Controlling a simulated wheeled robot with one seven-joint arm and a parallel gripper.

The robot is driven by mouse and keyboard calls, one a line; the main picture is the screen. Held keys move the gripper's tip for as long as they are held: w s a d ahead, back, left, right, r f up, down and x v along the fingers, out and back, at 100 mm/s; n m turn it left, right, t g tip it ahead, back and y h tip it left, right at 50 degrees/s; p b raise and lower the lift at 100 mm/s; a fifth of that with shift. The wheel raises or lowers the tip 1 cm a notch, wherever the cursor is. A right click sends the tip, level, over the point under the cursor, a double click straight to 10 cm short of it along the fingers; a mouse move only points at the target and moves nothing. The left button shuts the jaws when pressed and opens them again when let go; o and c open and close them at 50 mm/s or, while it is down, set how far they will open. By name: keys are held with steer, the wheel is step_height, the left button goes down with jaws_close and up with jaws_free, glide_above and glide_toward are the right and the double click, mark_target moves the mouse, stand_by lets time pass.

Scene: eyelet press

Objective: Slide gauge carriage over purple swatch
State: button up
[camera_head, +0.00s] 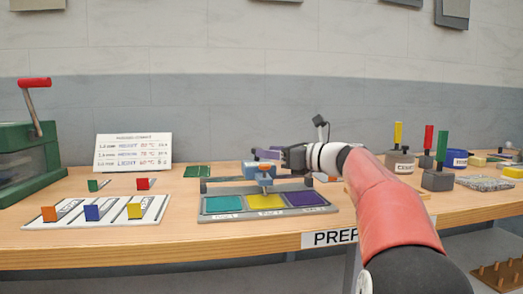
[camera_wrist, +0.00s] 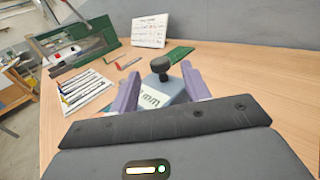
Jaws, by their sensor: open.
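The gauge carriage (camera_head: 256,172) is a blue-grey block on a rail above a grey tray (camera_head: 268,214). Its probe points down over the yellow swatch (camera_head: 266,203), the middle one. The purple swatch (camera_head: 307,199) lies at the right of the tray and the teal swatch (camera_head: 222,205) at the left. My gripper (camera_head: 266,154) is at the carriage's top, coming from the right. In the wrist view the open purple fingers (camera_wrist: 160,74) stand on either side of the carriage (camera_wrist: 157,97), marked "mm", and its black knob (camera_wrist: 161,66). Contact cannot be told.
A white card (camera_head: 98,210) with coloured tabs lies left of the tray. A text sign (camera_head: 133,152) and a green press (camera_head: 30,160) stand further left. Several handled blocks (camera_head: 437,180) stand at the right beyond my arm. Bare table lies in front of the tray.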

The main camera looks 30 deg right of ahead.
steer(key=shift+x, duration=1.35)
jaws_close()
